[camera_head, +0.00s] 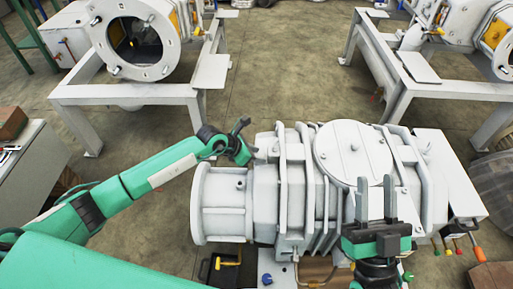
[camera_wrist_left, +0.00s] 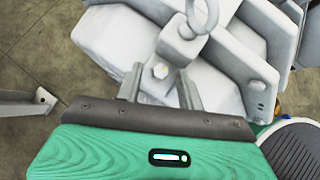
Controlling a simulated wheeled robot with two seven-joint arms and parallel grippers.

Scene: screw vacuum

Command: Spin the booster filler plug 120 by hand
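The vacuum booster (camera_head: 265,170) is a large pale grey ribbed machine in the middle right of the head view. In the left wrist view, a small hexagonal plug (camera_wrist_left: 160,70) sits on its pale casing, likely the filler plug. My left gripper (camera_head: 247,137) is at the booster's upper left. In the left wrist view its two fingers (camera_wrist_left: 160,86) stand apart, with the plug between them and a gap on each side; I cannot tell its depth relative to the tips. My right gripper (camera_head: 377,200) is open and empty over the booster's front right part.
A lifting eye on a bracket (camera_wrist_left: 190,35) stands just beyond the left fingers. A round cover (camera_head: 352,150) tops the booster. Pump frames (camera_head: 130,92) stand behind at left and right, with bare floor between them. A grey table (camera_head: 35,165) is at left.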

